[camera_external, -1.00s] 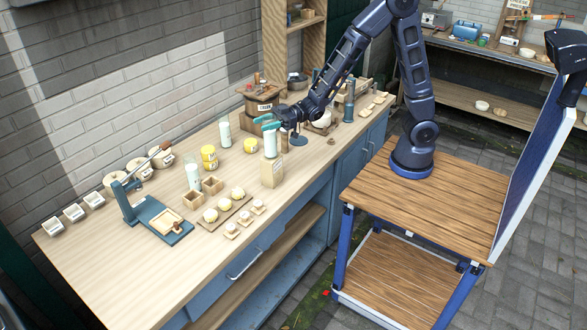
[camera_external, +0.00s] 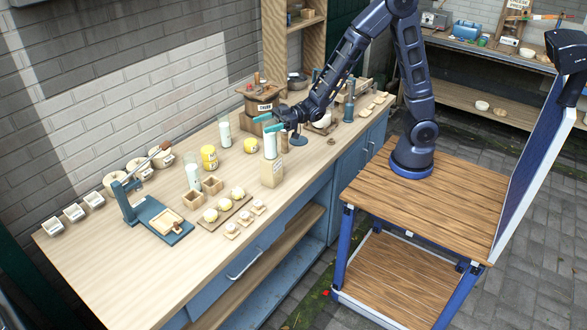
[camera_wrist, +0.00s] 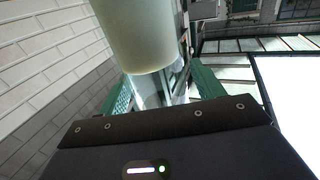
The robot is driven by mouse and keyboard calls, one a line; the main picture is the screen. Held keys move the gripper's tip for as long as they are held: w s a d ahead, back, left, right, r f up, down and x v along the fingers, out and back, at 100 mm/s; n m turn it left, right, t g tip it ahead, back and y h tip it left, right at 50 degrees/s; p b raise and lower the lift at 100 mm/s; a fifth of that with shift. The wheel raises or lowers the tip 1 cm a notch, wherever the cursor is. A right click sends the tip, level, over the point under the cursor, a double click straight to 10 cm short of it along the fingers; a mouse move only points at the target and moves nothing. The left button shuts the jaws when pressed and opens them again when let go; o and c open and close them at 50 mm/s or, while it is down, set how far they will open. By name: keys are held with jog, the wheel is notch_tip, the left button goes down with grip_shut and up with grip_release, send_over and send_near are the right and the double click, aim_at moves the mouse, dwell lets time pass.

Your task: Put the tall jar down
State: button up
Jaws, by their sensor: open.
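A tall jar (camera_external: 270,145), clear with pale white contents, stands upright on the workbench, just behind a small tan box (camera_external: 272,173). My gripper (camera_external: 268,122), with teal fingers, is open at the jar's upper end, one finger on either side. In the wrist view a large pale cylinder (camera_wrist: 135,35), seemingly the jar, fills the top, beyond the spread green fingers (camera_wrist: 160,88). Contact between fingers and jar is not clear.
Similar tall jars stand at the back (camera_external: 225,132) and to the left (camera_external: 193,175). A wooden stand (camera_external: 262,98) is behind my gripper. The bench's front left is clear.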

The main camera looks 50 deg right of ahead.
jog(key=w+d+r+m+t+h, duration=0.2)
jog(key=d+r+m+h, duration=0.3)
jog(key=d, duration=1.1)
jog(key=w+d+r+m+t+h, duration=0.1)
jog(key=d+m+t+h, duration=0.15)
jog(key=d+h, duration=0.9)
jog(key=s+d+r+m+g, duration=0.2)
jog(key=s+d+m+g, duration=0.4)
jog(key=s+d, duration=1.5)
jog(key=shift+s+g, duration=0.35)
jog(key=shift+s, duration=0.2)
